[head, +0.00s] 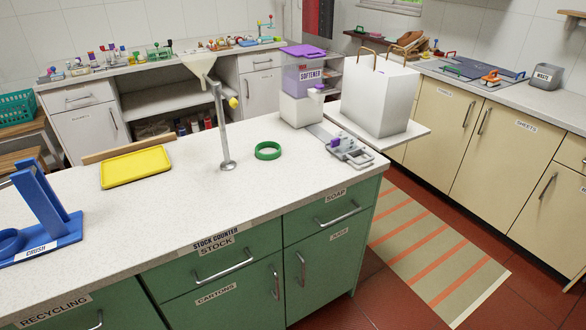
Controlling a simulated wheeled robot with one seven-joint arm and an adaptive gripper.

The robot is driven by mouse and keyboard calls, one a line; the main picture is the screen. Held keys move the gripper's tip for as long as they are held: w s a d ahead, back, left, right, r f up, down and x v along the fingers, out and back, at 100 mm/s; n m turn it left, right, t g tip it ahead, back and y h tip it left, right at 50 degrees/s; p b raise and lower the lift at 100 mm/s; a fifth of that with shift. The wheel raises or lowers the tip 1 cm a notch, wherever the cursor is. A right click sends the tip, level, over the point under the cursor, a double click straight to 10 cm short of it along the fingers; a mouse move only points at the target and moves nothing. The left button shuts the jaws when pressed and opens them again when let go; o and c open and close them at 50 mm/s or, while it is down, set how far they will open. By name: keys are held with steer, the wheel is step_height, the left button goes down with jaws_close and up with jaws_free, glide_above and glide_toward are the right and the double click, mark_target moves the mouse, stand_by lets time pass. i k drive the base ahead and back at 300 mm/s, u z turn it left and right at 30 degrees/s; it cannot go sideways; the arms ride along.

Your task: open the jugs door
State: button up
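The jugs door (325,275) is the green door at the right end of the stock counter, under the soap drawer (328,215). Its small label near the top right is faint and seems to read "JUGS". A vertical metal bar handle (301,268) sits near the door's left edge. The door looks shut, flush with the cabinet front. Its lower part is cut off by the picture's bottom edge. My gripper is not in view.
The cartons door (217,303), with its own handle, is just left. The white worktop (190,205) overhangs slightly, holding a yellow tray (136,168), green ring (268,150) and blue crusher (45,215). Red floor and a striped mat (440,260) lie clear to the right.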

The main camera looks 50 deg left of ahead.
mark_target(319, 269)
steer(key=u, duration=1.55)
steer(key=k, duration=0.35)
steer(key=z, duration=0.2)
